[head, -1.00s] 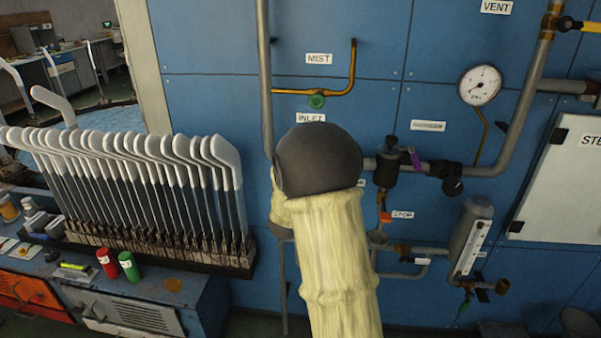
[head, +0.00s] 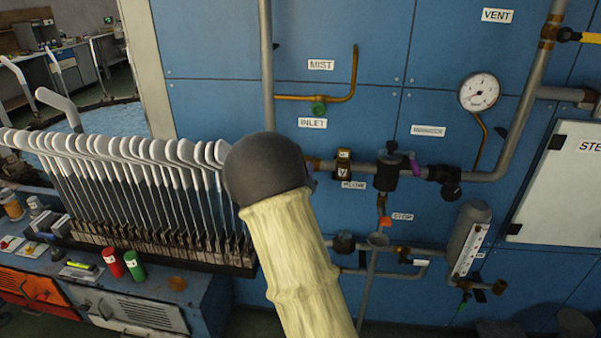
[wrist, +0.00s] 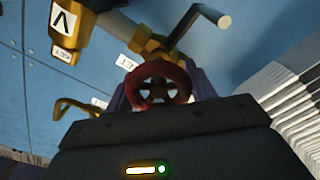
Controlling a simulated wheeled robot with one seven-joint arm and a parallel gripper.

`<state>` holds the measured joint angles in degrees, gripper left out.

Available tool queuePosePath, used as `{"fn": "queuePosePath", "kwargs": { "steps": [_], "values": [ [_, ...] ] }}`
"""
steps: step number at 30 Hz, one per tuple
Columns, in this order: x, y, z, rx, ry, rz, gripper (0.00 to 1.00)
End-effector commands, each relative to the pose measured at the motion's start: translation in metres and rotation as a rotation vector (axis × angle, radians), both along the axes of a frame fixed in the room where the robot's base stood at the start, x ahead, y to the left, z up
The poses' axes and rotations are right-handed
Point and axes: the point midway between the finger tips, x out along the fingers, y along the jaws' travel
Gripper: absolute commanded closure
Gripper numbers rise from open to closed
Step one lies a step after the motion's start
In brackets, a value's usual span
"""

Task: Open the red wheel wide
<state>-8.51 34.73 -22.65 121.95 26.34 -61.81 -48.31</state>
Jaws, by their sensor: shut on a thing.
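The red wheel (wrist: 158,68) shows in the wrist view, a small round handwheel with dark gaps between its spokes, in front of a brass fitting (wrist: 150,45). My gripper (wrist: 160,88) is shut on the wheel, with a dark purple finger at each side of it. The fingertips' exact contact is partly hidden by the wheel and the dark gripper body. In the head view my dark wrist and pale sleeved arm cover the wheel and most of the gripper, just below the INLET label (head: 312,123).
A brass fitting with a V mark (head: 343,165) sits right of my wrist on the pipe, beside a dark valve (head: 386,172). A vertical grey pipe (head: 266,60) runs above. A pressure gauge (head: 479,92) is at upper right.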

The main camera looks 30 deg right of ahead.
Motion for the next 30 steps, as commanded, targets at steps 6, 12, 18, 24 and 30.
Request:
{"fn": "queuePosePath", "kwargs": {
  "steps": [6,12,18,24,30],
  "values": [
    [-0.0004,0.0011,-0.0034,-0.167,0.128,0.002,0.68],
    [-0.0007,0.0003,-0.0041,-0.325,0.235,0.001,0.68],
    [-0.0008,0.0001,-0.0049,-0.482,0.34,0.001,0.68],
    [-0.0009,0.0013,-0.0061,-0.623,0.436,0.002,0.68],
    [-0.0012,0.0007,-0.0074,-0.724,0.503,0.001,0.68]
  ]
}}
